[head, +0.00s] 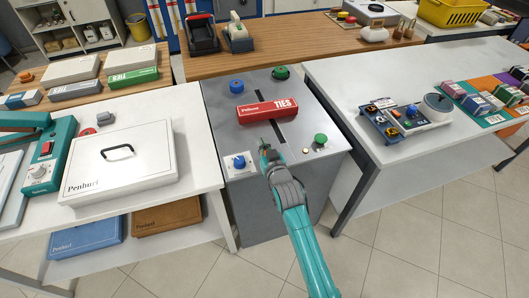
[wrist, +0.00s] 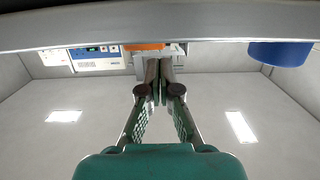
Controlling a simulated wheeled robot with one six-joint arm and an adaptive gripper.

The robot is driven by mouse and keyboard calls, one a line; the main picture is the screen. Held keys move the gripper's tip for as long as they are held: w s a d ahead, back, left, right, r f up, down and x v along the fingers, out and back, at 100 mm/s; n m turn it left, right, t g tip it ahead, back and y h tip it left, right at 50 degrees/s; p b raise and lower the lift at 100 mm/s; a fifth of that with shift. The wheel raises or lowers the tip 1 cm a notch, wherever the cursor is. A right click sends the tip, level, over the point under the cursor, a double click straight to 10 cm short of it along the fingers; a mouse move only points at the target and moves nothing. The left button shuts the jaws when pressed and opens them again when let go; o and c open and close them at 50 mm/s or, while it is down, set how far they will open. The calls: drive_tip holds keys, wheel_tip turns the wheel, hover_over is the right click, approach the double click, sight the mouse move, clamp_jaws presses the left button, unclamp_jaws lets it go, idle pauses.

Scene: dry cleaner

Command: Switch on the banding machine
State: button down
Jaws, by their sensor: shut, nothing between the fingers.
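A grey metal cabinet (head: 224,121) with a dark slot across its top stands in the middle of the head view; it looks like the banding machine. On its top are a blue knob on a white plate (head: 239,162), a green button (head: 320,139), another blue knob (head: 236,86) and a green knob (head: 281,73). My gripper (head: 264,150) is over the near part of the top, right of the plated knob and left of the green button. It is shut and empty; its fingers (wrist: 159,88) meet in the wrist view.
A white table on the left holds a white case (head: 120,165) and a teal device (head: 47,165). A white table on the right holds a blue-based device (head: 405,120) and small boxes. A wooden counter (head: 285,48) stands behind. Tiled floor is open at front right.

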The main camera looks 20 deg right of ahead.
drive_tip(key=shift+r, duration=0.55)
drive_tip(key=s+r, duration=0.4)
drive_tip(key=s, duration=0.5)
drive_tip(key=shift+f, duration=0.15)
drive_tip(key=s+f, duration=0.4)
drive_tip(key=s, duration=0.7)
drive_tip(key=s+f, duration=0.4)
drive_tip(key=s, duration=0.8)
drive_tip(key=s+r, duration=0.3)
drive_tip(key=s, duration=0.8)
drive_tip(key=s+r+g, duration=0.1)
drive_tip(key=s+r, duration=0.2)
drive_tip(key=s, duration=0.8)
drive_tip(key=shift+s+g, duration=0.3)
